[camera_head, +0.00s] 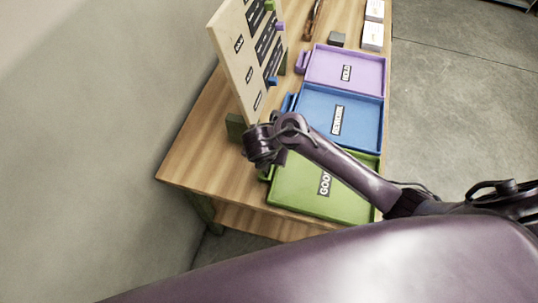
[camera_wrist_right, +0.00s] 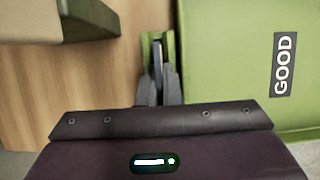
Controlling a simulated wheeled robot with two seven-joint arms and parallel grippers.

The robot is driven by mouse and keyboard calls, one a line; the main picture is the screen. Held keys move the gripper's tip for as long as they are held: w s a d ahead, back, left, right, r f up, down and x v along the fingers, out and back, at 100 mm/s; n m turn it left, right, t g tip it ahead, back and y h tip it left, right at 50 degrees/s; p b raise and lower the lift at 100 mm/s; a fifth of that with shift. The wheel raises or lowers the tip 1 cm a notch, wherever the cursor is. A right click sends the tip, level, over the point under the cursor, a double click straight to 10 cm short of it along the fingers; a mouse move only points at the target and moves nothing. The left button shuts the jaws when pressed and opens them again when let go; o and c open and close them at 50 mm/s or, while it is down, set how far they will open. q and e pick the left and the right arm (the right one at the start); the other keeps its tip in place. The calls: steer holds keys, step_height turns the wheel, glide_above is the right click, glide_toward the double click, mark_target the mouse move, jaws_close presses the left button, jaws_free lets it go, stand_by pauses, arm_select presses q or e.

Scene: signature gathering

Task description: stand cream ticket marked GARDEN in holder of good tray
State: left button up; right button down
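The green good tray (camera_head: 305,192) lies at the near end of the table, its GOOD label partly behind my right arm. The label is clear in the right wrist view (camera_wrist_right: 284,65). The tray's small green holder (camera_wrist_right: 168,42) is on its left side. My right gripper (camera_wrist_right: 158,88) is right at this holder, its grey fingers close together. A thin grey-blue shape stands between the fingers at the holder; I cannot tell whether it is a ticket edge-on. In the head view the right wrist (camera_head: 265,143) hides the fingers. No cream ticket marked GARDEN can be made out. My left gripper is out of view.
A blue tray (camera_head: 350,103) and a purple tray (camera_head: 360,70) lie beyond the green one. A pale upright board (camera_head: 237,55) with dark labelled slots stands to the left, close to my wrist. White card stacks (camera_head: 372,36) and a grey block (camera_head: 337,40) are farther back.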

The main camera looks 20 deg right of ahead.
steer(key=c, duration=1.5)
jaws_free()
steer(key=shift+c, duration=0.2)
